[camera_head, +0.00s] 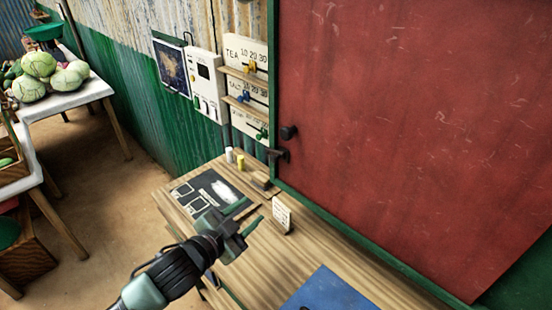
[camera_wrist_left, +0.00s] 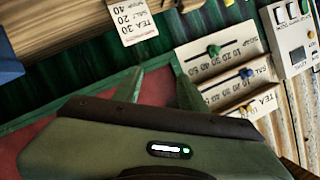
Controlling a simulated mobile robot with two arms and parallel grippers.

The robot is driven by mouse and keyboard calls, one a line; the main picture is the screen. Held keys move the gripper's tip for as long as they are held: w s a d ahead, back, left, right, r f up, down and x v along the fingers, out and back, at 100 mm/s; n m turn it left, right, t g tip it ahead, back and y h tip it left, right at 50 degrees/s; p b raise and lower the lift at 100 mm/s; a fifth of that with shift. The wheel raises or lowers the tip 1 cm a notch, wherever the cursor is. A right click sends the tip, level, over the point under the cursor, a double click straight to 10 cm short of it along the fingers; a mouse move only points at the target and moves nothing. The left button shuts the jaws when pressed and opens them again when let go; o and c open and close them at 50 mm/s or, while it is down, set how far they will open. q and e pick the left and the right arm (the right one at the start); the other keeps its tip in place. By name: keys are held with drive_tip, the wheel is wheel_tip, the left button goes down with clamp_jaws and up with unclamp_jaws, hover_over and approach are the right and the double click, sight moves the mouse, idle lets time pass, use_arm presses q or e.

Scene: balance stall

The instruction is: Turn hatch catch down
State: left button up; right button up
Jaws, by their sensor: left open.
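The red hatch (camera_head: 410,120) fills the right of the head view, in a green frame. A small dark catch (camera_head: 277,154) sits on the frame's left edge, just below a dark round knob (camera_head: 289,132). I cannot tell its exact angle. My left gripper (camera_head: 243,230) is open and empty over the wooden counter, below and to the left of the catch and apart from it. The left wrist view shows its two green fingers (camera_wrist_left: 155,88) spread, with red hatch (camera_wrist_left: 12,150) at the left; the catch does not show there. My right gripper is not in view.
On the counter (camera_head: 300,255) are a dark slate (camera_head: 212,192), a small price card (camera_head: 281,214), a yellow piece (camera_head: 240,162) and a blue mat (camera_head: 330,290). Slider boards (camera_head: 246,85) hang left of the hatch. A table with cabbages (camera_head: 45,78) stands far left.

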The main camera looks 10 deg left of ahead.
sight(272, 161)
use_arm(q)
drive_tip(key=w+r+m+t+h, duration=0.1)
drive_tip(key=w+r+m+h, duration=0.45)
drive_tip(key=r, duration=0.35)
drive_tip(key=shift+m, duration=0.45)
drive_tip(key=p+x, duration=0.1)
drive_tip(key=x, duration=0.2)
drive_tip(key=p+x, duration=0.2)
drive_tip(key=x, duration=0.1)
drive_tip(key=shift+w+d+f, duration=0.1)
drive_tip(key=shift+d+f, duration=0.05)
drive_tip(key=shift+d, duration=0.25)
